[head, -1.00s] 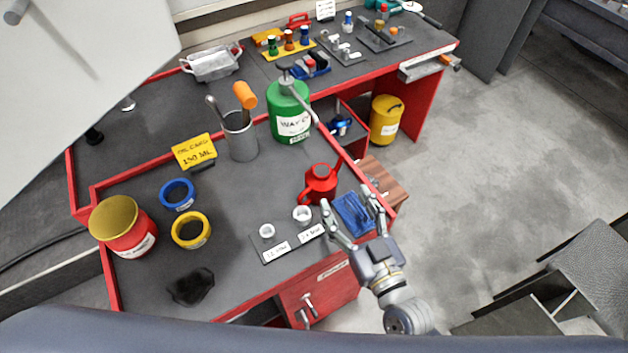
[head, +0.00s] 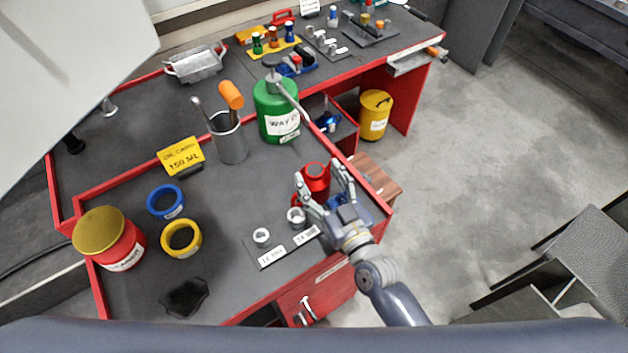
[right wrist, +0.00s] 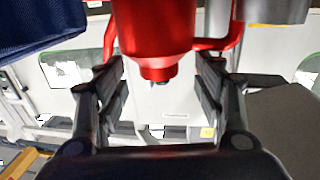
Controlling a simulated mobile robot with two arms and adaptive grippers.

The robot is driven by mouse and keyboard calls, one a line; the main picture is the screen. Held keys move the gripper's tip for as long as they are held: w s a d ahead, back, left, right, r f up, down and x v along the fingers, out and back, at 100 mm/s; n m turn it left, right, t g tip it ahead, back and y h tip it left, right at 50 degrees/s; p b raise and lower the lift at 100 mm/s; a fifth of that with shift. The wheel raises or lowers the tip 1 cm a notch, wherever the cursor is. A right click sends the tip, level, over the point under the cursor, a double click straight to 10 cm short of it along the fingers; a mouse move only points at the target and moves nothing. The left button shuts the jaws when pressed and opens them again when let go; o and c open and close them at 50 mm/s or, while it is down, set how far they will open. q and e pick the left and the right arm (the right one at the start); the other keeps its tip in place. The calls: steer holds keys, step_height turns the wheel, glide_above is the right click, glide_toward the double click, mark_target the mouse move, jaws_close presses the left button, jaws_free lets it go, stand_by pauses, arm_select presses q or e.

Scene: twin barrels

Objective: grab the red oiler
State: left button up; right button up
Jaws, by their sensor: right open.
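The red oiler (head: 316,175) stands on the grey bench top near the right red edge. My right gripper (head: 320,173) is open, its two fingers pointing toward the oiler with one on each side. In the right wrist view the oiler's red body (right wrist: 158,30) shows between and just beyond the open fingertips (right wrist: 160,72), with a red handle loop to its right. I cannot tell whether a finger touches it. My left gripper is not in view.
A plate with two metal nuts (head: 272,256) lies to the left. A green can (head: 276,112) and a tool cup (head: 230,145) stand behind. A raised red rim (head: 366,186) borders the bench at right.

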steer(key=x, duration=0.3)
steer(key=shift+w+f, duration=0.1)
steer(key=shift+w, duration=0.05)
